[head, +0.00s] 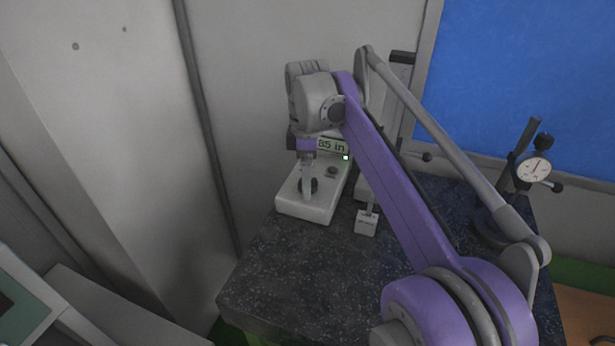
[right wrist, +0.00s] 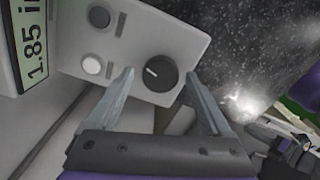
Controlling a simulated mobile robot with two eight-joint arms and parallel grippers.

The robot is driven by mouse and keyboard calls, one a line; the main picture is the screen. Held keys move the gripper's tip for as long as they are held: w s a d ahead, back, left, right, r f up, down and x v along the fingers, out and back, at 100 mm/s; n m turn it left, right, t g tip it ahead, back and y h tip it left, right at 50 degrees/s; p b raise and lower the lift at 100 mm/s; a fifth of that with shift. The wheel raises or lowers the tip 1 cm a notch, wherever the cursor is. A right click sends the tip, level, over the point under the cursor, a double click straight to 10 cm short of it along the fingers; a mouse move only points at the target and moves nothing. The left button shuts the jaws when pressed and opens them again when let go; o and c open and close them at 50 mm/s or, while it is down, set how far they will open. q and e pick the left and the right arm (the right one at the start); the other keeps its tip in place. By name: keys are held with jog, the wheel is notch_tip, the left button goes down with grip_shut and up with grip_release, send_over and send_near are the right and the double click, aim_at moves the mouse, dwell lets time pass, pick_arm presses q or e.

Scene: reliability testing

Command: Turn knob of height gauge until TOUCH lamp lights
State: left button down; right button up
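The height gauge (head: 305,207) stands on a dark speckled granite plate, its pale base facing me. Its display reads 1.85 in the right wrist view (right wrist: 33,50); the unit is cut off there. The black round knob (right wrist: 158,73) has a white pointer line and is partly hidden in the head view. My right gripper (right wrist: 158,76) is open, its fingertips on either side of the knob with visible gaps. A pale round button or lamp (right wrist: 91,65) and a greyer one (right wrist: 98,16) sit near the display; I cannot tell which is TOUCH. My left gripper is out of view.
A small metal block (head: 366,226) sits on the granite plate (head: 290,270) right of the gauge, below a thin stem. A dial indicator on a stand (head: 534,169) is at the right. Grey wall panels and a blue board (head: 520,70) stand behind.

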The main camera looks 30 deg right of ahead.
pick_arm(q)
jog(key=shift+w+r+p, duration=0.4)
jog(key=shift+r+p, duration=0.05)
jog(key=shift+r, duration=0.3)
pick_arm(e)
notch_tip(320, 180, up, 11)
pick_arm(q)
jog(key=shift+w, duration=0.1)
pick_arm(e)
jog(key=shift+f, duration=0.15)
dwell(1.1)
